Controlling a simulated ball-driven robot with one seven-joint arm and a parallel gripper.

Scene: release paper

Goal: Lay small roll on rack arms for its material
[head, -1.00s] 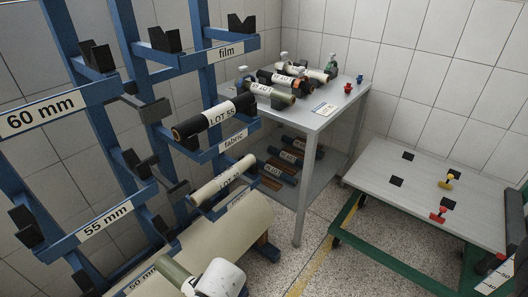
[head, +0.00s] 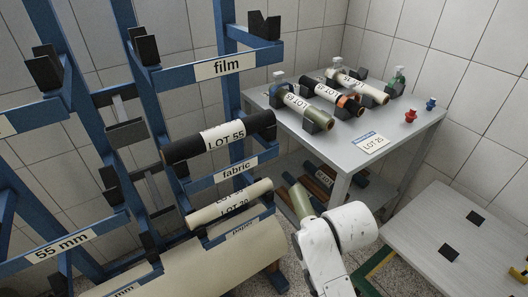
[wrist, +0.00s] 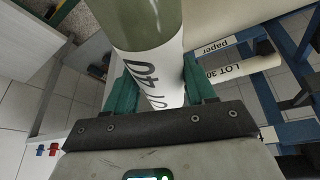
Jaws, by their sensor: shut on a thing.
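The small roll is olive green with a white label reading LOT 40. In the wrist view the roll (wrist: 150,25) lies between the teal jaws of my gripper (wrist: 160,88), which is shut on it. In the head view the roll's olive end (head: 300,198) shows beside my white arm, which hides the jaws. The blue rack (head: 150,110) stands at left. Its film arms (head: 225,67) have empty black cradles. The fabric arms (head: 222,172) bear a dark roll labelled LOT 55 (head: 228,136). The paper arms bear cream rolls, one labelled LOT 30 (head: 235,209).
A grey-topped cart (head: 440,225) is at lower right. A large cream roll (head: 200,270) lies low on the rack.

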